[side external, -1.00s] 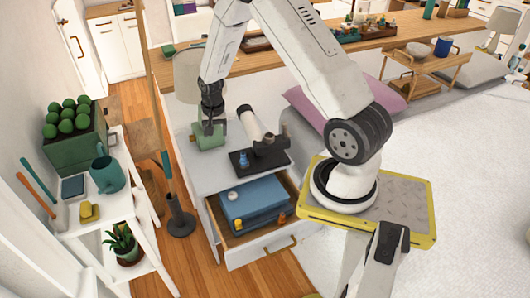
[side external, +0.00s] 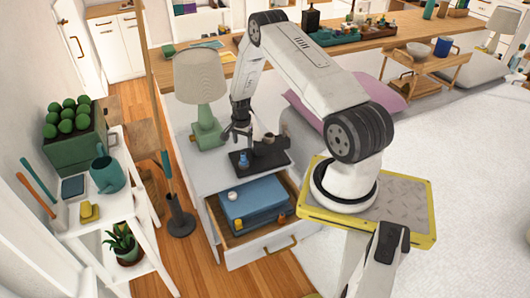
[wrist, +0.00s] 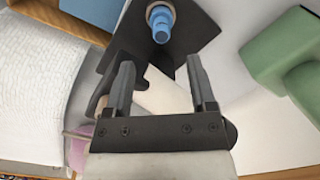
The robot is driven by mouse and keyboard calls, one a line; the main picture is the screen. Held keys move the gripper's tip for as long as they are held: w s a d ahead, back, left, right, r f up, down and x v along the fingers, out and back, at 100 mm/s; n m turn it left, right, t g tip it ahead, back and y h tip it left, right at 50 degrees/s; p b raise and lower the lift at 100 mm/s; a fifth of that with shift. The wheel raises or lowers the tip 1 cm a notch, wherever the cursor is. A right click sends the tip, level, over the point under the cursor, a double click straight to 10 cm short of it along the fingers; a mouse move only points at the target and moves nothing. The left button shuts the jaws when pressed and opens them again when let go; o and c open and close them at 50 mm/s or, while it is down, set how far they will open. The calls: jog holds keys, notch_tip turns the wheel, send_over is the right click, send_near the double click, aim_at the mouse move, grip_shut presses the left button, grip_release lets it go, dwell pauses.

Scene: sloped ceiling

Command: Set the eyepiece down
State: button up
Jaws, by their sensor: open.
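A small blue piece with a metal end, which looks like the eyepiece (side external: 244,160), stands on a dark base plate (side external: 237,167) on the cabinet top. It also shows at the top of the wrist view (wrist: 160,24), on the dark plate (wrist: 195,20). My gripper (side external: 238,138) is above the plate, a little over and beside the blue piece, and apart from it. In the wrist view, my gripper (wrist: 162,88) has its two fingers spread wide.
A lamp with a green base (side external: 207,132) stands just left of the plate. Below, an open drawer (side external: 262,240) holds a blue box (side external: 254,202) with small items on and around it. A white shelf (side external: 100,215) with plants is at left.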

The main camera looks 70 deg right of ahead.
aim_at(243, 154)
jog(key=shift+f, duration=1.25)
jog(key=shift+f, duration=0.1)
jog(key=shift+w+f, duration=0.1)
jog(key=shift+f, duration=2.35)
grip_shut()
